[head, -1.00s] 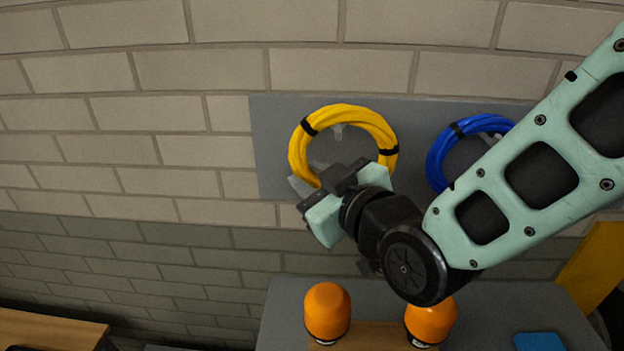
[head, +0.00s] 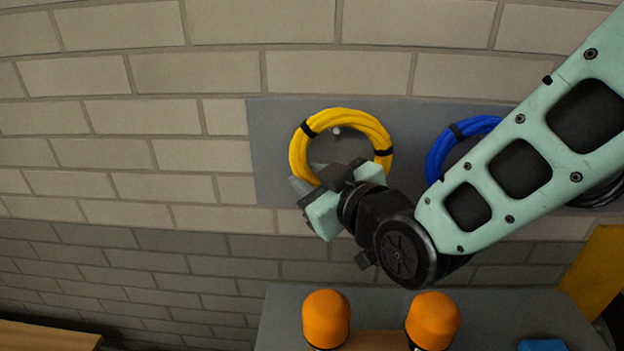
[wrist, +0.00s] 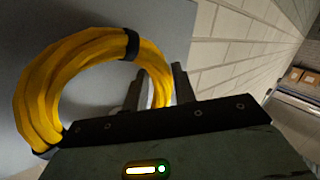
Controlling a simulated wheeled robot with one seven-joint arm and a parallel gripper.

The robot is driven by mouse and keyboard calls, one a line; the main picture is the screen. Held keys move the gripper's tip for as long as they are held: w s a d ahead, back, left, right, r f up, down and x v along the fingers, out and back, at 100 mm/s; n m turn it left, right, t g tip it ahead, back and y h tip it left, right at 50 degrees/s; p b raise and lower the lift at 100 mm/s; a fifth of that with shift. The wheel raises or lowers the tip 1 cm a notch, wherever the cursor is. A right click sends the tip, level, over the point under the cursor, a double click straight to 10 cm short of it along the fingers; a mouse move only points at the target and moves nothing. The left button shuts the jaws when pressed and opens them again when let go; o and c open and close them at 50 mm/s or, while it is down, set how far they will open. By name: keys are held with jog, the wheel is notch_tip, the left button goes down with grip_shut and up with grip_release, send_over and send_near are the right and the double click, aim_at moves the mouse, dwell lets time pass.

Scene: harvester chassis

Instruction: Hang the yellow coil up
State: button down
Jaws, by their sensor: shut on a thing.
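The yellow coil (head: 374,127) is a ring of cable with black ties, upright in front of the grey wall board (head: 270,160). My gripper (head: 318,180) is shut on its lower edge. The wrist view shows the coil (wrist: 48,85) passing between the two fingers of my gripper (wrist: 158,90). A small peg (head: 336,131) shows inside the upper part of the ring's opening in the head view. I cannot tell whether it passes through the ring or stands behind it. The gripper hides the lowest part of the coil.
A blue coil (head: 437,150) hangs on the board to the right, partly behind my arm. Two orange domed objects (head: 326,318) (head: 432,320) stand below on a grey surface (head: 285,300). A yellow panel (head: 590,275) is at the right. The brick wall left of the board is clear.

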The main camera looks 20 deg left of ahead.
dwell(0.4)
jog(key=c, duration=1.1)
grip_release()
jog(key=shift+o, duration=0.2)
jog(key=shift+d, duration=0.15)
